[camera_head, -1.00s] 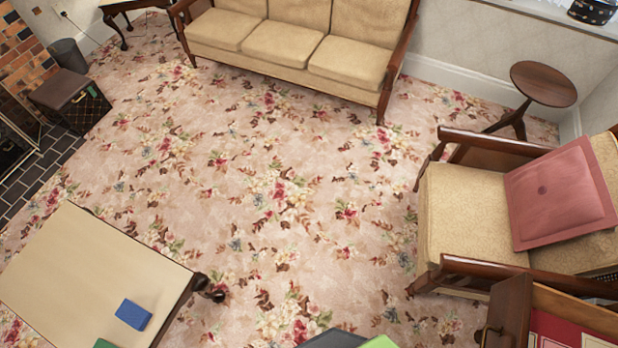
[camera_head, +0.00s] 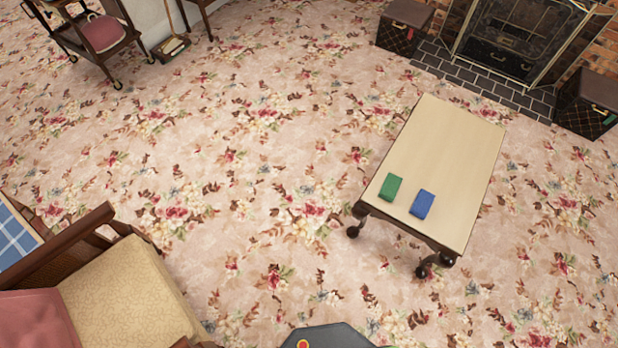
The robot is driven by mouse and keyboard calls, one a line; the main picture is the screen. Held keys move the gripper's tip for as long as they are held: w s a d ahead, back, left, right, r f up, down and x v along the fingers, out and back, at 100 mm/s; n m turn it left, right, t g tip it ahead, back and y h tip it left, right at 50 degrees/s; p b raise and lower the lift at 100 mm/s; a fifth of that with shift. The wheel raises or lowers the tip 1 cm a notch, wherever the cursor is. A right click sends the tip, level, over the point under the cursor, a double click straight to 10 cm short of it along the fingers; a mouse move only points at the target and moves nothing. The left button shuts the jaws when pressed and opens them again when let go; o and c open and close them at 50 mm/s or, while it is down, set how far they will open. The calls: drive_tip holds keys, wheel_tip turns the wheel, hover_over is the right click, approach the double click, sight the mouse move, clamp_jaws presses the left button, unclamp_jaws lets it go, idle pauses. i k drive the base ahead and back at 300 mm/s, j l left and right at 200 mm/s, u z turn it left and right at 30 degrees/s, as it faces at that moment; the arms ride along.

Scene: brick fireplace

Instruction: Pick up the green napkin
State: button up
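A small green folded item (camera_head: 391,188), which looks like the green napkin, lies flat near the near-left end of a low table (camera_head: 445,135) with a pale top and dark curved legs. A similar blue item (camera_head: 422,204) lies just to its right, with a small gap between them. Nothing covers the green item. My gripper is not in view. Only a dark grey part of my own body with a red button shows at the bottom edge.
An armchair (camera_head: 135,295) stands at the lower left. A fireplace (camera_head: 518,45) with a screen is at the upper right, between two dark boxes (camera_head: 404,27) (camera_head: 590,104). Patterned carpet around the table is open.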

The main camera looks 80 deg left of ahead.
sight(389, 189)
drive_tip(key=u, duration=2.15)
drive_tip(key=i+l+u, duration=0.1)
drive_tip(key=i+u, duration=0.35)
drive_tip(key=i+l+u, duration=0.15)
drive_tip(key=u, duration=0.25)
drive_tip(key=i+l+u, duration=0.3)
drive_tip(key=u, duration=0.15)
drive_tip(key=i+l+u, duration=0.25)
drive_tip(key=l+u, duration=0.2)
